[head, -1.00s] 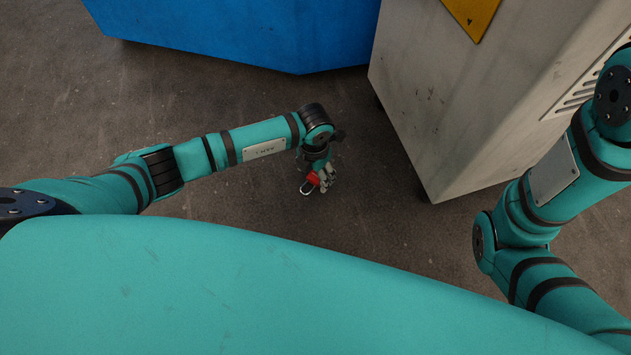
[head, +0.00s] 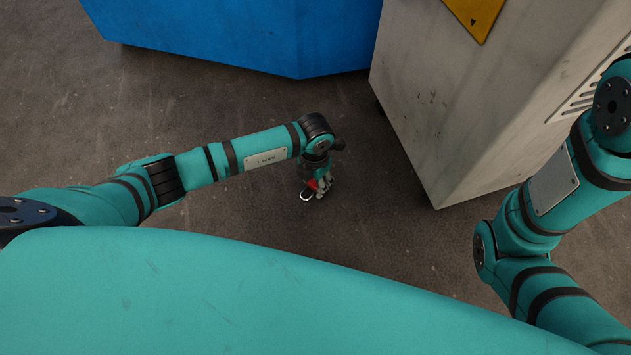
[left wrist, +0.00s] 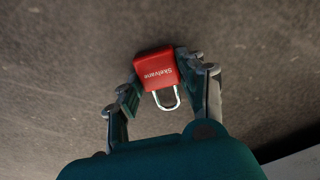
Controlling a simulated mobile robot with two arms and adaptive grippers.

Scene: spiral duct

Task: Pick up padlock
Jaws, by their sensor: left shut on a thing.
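The padlock (left wrist: 157,70) has a red body with pale lettering and a silver shackle. In the left wrist view it sits between the two fingers of my left gripper (left wrist: 160,85), with its shackle pointing back toward the palm. In the head view the padlock (head: 312,186) shows as a small red patch with the shackle, partly hidden by the fingers. My left gripper (head: 318,188) is shut on it over the floor. How high it is above the floor I cannot tell. My right gripper is out of view; only my right arm shows.
A pale grey metal cabinet (head: 450,110) with a yellow sign stands to the right of my left gripper. A blue box-like unit (head: 240,35) stands at the back. The bare brown-grey floor (head: 200,110) around the gripper is clear.

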